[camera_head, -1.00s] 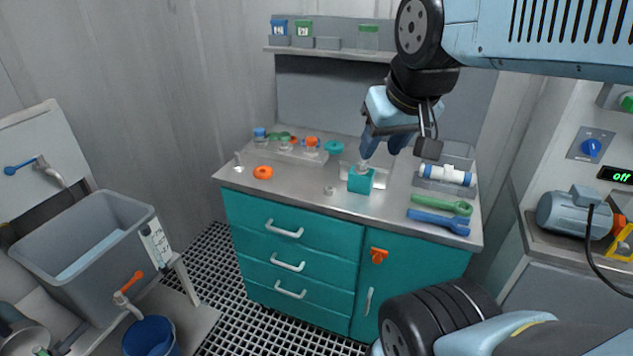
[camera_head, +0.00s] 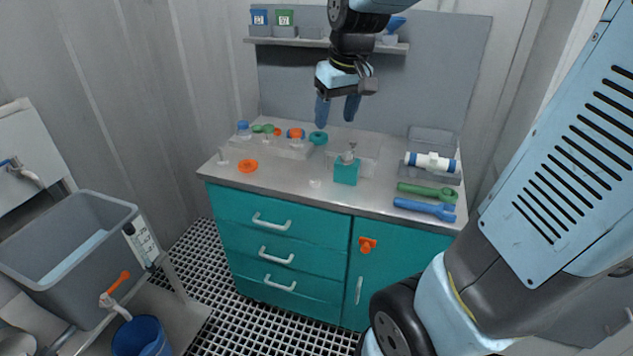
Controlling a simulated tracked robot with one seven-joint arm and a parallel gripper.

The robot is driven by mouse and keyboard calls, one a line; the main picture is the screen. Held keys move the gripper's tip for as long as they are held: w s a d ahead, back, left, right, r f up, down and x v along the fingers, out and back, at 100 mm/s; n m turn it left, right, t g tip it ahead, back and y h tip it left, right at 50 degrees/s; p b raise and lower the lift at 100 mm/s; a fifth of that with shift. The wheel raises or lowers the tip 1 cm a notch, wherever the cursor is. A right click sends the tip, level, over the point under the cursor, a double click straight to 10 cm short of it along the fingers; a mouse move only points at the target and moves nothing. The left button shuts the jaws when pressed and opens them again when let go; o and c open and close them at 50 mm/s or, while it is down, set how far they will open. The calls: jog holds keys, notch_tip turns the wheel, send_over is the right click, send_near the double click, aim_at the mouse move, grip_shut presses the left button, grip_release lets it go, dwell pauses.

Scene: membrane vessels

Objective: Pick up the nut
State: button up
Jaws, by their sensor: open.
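My gripper (camera_head: 337,113) is open and empty, its two blue fingers pointing down above the back of the workbench. Which piece is the nut is not certain. An orange ring (camera_head: 247,165) lies flat at the left of the bench top, and a teal ring (camera_head: 318,137) sits at the back, below and slightly left of my gripper. A small pale piece (camera_head: 315,182) lies near the front edge. A teal block (camera_head: 346,172) with a small metallic piece (camera_head: 348,156) on top stands below my gripper, apart from it.
A green wrench (camera_head: 427,191), a blue wrench (camera_head: 424,208) and a white-and-blue pipe piece (camera_head: 433,162) lie at the right. A shelf (camera_head: 300,43) hangs behind. The bench's front left is mostly clear.

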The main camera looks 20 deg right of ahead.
jog(key=w+f+n+g, duration=0.2)
jog(key=w+f+g, duration=0.1)
jog(key=w+f, duration=0.95)
send_over(315, 182)
jog(key=w, duration=0.1)
jog(key=shift+h, duration=0.3)
notch_tip(315, 182, down, 7)
jog(key=shift+w+a+f, duration=0.15)
jog(key=shift+f, duration=0.05)
jog(key=shift+d+f, duration=0.2)
jog(key=shift+f, duration=1.2)
jog(key=shift+d+f, duration=0.15)
jog(key=shift+f, duration=1.2)
jog(key=c, duration=1.1)
jog(key=shift+r, duration=0.1)
jog(key=shift+c, duration=0.2)
